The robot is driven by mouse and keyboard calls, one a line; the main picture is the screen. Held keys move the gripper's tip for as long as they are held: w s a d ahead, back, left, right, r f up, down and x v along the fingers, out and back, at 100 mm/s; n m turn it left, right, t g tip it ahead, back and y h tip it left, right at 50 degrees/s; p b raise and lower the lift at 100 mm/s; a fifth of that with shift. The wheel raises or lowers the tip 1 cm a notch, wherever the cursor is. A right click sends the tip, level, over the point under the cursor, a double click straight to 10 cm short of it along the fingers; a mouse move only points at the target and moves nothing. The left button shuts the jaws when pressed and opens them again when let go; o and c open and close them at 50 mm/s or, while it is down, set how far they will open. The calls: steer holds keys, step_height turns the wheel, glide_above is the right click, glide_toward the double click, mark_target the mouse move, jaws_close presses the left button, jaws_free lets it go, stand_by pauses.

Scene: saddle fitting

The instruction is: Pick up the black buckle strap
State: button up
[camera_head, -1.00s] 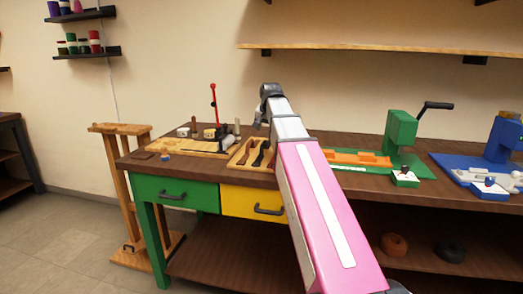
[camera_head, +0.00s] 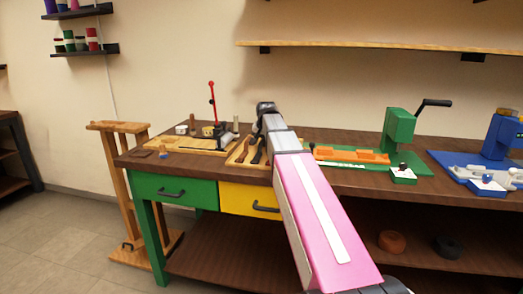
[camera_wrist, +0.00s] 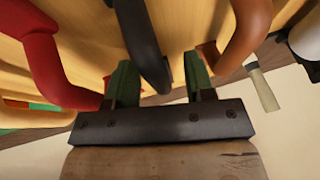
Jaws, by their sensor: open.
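The black buckle strap (camera_wrist: 143,45) hangs down the middle of the wrist view, over a light wooden surface. My gripper (camera_wrist: 160,82) is open, with one green fingertip on each side of the strap's lower end. I cannot tell whether either finger touches it. A red strap (camera_wrist: 50,65) is to the left and a brown strap (camera_wrist: 245,35) to the right. In the head view a dark strap (camera_head: 256,152) shows in the wooden tray (camera_head: 233,160), partly hidden by my arm. My fingertips are hidden there.
The tray stands on a brown workbench (camera_head: 305,180). A board with a red-handled lever tool (camera_head: 212,104) is left of it. A green press (camera_head: 399,130) and a blue machine (camera_head: 498,145) stand to the right. A light-handled tool (camera_wrist: 262,90) is near the right finger.

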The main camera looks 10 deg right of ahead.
jaws_close()
stand_by(0.3)
